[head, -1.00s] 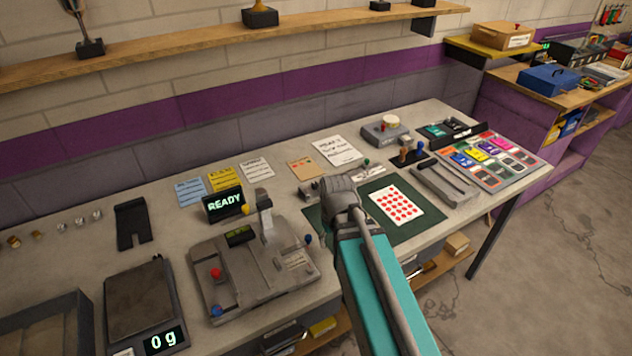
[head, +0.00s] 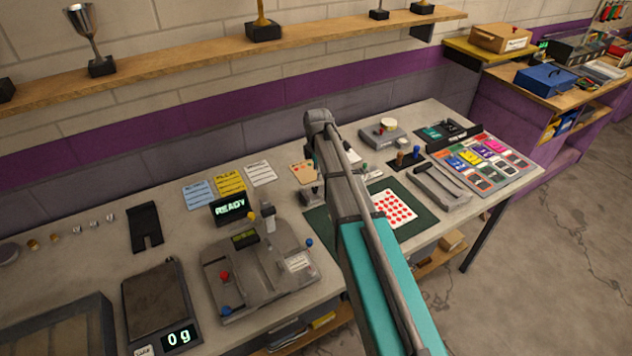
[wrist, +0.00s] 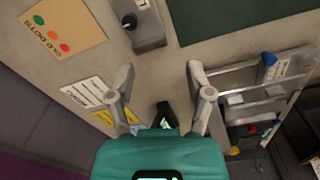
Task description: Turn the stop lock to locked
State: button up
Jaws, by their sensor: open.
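A grey slotted fixture (head: 265,290) sits on the bench in front of the READY display (head: 230,207). It has a red knob (head: 225,276), a yellow knob (head: 251,216) and blue knobs, one at its right corner (head: 309,242). I cannot tell which part is the stop lock. In the wrist view the fixture (wrist: 255,95) is at the right, with a blue knob (wrist: 269,59) on it. My gripper (wrist: 162,88) is open and empty above the bench, left of the fixture in that view. In the head view my arm hides it.
A grey device with a black knob (wrist: 130,21) and a dotted card (wrist: 62,36) lie nearby. A scale (head: 160,300) stands left of the fixture. A green mat with a dotted white card (head: 394,208) lies to the right. A shelf with trophies (head: 200,42) runs above.

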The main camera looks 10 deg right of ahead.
aim_at(315, 187)
jog(key=w+n, duration=0.1)
jog(key=w+r+n+p, duration=0.1)
jog(key=w, duration=0.1)
jog(key=w+r+n, duration=0.1)
jog(key=shift+w, duration=0.35)
jog(key=shift+f, duration=0.15)
notch_tip(315, 187, down, 14)
jog(key=b, duration=1.3)
jog(key=shift+r, duration=0.25)
